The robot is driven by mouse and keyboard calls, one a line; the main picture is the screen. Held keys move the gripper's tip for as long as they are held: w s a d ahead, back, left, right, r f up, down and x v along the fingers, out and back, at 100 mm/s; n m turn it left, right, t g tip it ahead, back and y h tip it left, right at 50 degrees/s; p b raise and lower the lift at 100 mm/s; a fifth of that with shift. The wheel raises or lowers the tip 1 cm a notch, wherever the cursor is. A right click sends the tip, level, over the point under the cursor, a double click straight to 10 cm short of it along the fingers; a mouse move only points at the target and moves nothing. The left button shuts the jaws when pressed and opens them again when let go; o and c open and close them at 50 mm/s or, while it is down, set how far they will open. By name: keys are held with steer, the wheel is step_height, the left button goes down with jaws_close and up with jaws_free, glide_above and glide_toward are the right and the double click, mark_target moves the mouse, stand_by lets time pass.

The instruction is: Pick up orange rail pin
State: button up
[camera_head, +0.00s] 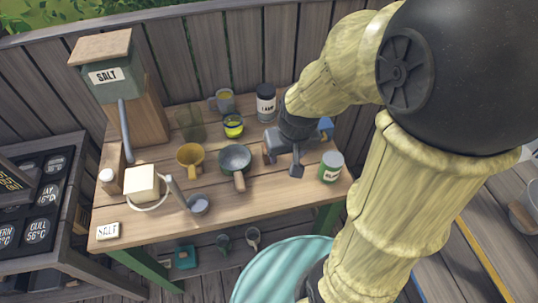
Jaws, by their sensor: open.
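I cannot make out a clear orange rail pin in the head view. A small brownish piece (267,154) shows beside the left finger of my gripper; I cannot tell what it is. My gripper (282,160) is open and points down over the right half of the wooden table (150,227). It is right of the grey pan (235,158) and left of the green-and-white can (330,167). My gripper and arm hide part of the table's back right.
A salt dispenser (108,75) is at back left. A blue object (326,128) shows behind my gripper. The table's front middle is clear.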

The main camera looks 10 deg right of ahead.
steer(key=w+f+t+b, duration=0.1)
steer(key=w+b, duration=0.9)
steer(key=w, duration=0.1)
steer(key=shift+w+a+f+t+b, duration=0.2)
steer(key=shift+w+f+t+b, duration=0.1)
steer(key=shift+w, duration=0.1)
steer(key=x, duration=1.2)
steer(key=shift+f, duration=0.1)
steer(key=shift+d+p+x, duration=0.15)
steer(key=shift+p+x, duration=0.15)
steer(key=shift+x, duration=1)
steer(key=shift+d+p+x, duration=0.15)
steer(key=shift+p+x, duration=0.15)
steer(key=shift+x, duration=1.05)
